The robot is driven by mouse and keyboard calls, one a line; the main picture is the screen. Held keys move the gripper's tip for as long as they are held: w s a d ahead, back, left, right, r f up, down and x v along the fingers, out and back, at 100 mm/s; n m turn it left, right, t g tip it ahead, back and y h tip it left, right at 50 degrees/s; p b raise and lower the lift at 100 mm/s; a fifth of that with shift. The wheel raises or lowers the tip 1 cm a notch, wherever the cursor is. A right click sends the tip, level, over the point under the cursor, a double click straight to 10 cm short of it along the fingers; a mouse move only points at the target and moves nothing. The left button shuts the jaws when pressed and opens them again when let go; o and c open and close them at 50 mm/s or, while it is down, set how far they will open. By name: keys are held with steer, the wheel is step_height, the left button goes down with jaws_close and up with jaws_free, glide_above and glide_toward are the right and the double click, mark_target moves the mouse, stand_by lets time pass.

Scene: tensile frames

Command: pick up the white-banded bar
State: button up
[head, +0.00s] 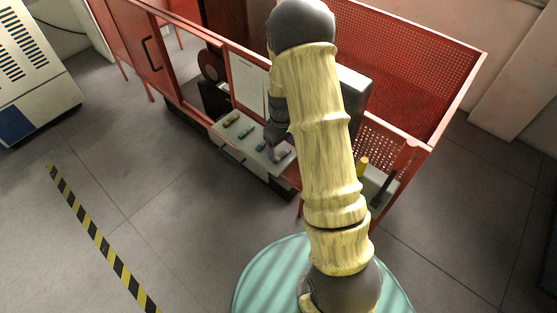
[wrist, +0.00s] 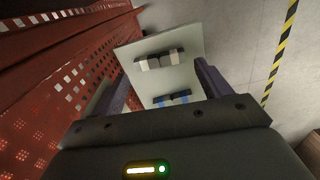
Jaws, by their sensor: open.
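The white-banded bar (wrist: 160,59) lies in the wrist view on a pale shelf, dark with white bands. A blue-banded bar (wrist: 172,98) lies nearer to my gripper, roughly parallel to it. My gripper (wrist: 163,73) is open and empty, its two dark fingers to either side of the bars in the picture. The fingers appear above the shelf and apart from the bars. In the head view my gripper (head: 279,148) hangs over the right part of the grey shelf (head: 228,139). Which small bar there is white-banded is too small to tell.
More small coloured bars (head: 238,125) lie on the shelf to the left of my gripper. Red perforated panels (head: 425,75) enclose the bench behind and to the right. A yellow cylinder (head: 364,165) stands at the right. Open floor with a striped line (head: 103,242) lies left.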

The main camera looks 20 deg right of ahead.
mark_target(280, 155)
step_height(280, 155, down, 3)
steer(key=shift+w+f+b, duration=0.1)
steer(key=shift+b, duration=0.25)
steer(key=c, duration=1.1)
steer(key=shift+o, duration=0.2)
steer(key=shift+a+r+p, duration=0.15)
steer(key=shift+r+p, duration=0.25)
steer(key=shift+r, duration=0.1)
step_height(280, 155, up, 7)
steer(key=shift+a+f+p, duration=0.1)
steer(key=shift+a+p, duration=0.05)
steer(key=shift+p, duration=1.1)
steer(key=s+a+p, duration=0.1)
steer(key=s+a, duration=0.4)
steer(key=a, duration=0.3)
steer(key=s+a+p, duration=0.1)
steer(key=s+a, duration=0.4)
steer(key=a, duration=0.3)
steer(key=shift+a+f, duration=0.35)
steer(key=shift+a, duration=0.05)
